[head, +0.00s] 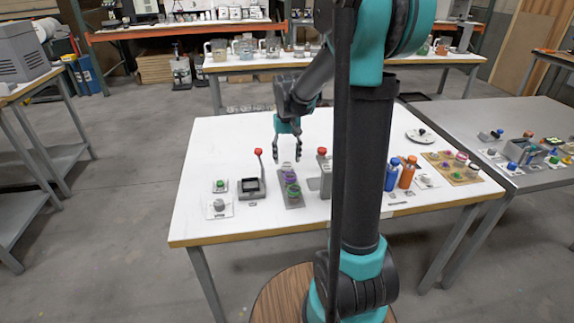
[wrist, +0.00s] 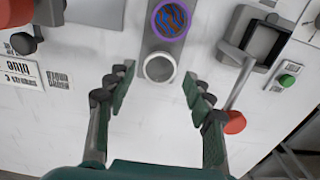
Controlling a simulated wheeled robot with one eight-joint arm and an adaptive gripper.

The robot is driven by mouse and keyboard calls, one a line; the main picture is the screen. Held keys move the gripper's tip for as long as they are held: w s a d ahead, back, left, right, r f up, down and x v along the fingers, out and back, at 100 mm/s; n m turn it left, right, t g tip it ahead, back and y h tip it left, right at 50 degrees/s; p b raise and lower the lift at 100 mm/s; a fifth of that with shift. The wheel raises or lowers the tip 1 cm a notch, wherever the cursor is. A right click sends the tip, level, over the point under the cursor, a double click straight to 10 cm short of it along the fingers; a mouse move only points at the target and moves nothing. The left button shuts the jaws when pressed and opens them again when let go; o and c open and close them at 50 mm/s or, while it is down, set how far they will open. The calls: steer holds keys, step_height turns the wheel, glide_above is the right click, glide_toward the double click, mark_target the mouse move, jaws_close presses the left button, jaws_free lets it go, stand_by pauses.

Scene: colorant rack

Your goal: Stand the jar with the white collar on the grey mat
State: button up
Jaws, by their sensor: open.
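The jar with the white collar (wrist: 158,68) stands at the near end of a dark grey rack strip in the wrist view, its dark mouth facing up. In the head view it is small, at the strip's far end (head: 287,166). My gripper (head: 290,156) is open above that end. In the wrist view its fingertips (wrist: 158,86) are apart, one on each side of the jar's line, with nothing between them held. A flat light grey rectangle (wrist: 95,13), which looks like the grey mat, lies left of the strip in the wrist view and appears bare.
A purple-collared jar (wrist: 171,18) stands right beside the white-collared one, and a green one (head: 293,191) is farther along. A red-knobbed lever device (head: 251,186) and another red-topped device (head: 325,178) flank the strip. Blue and orange bottles (head: 407,172) stand to the right.

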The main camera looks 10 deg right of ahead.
step_height(320, 180, up, 8)
steer(key=shift+f, duration=0.2)
stand_by(0.3)
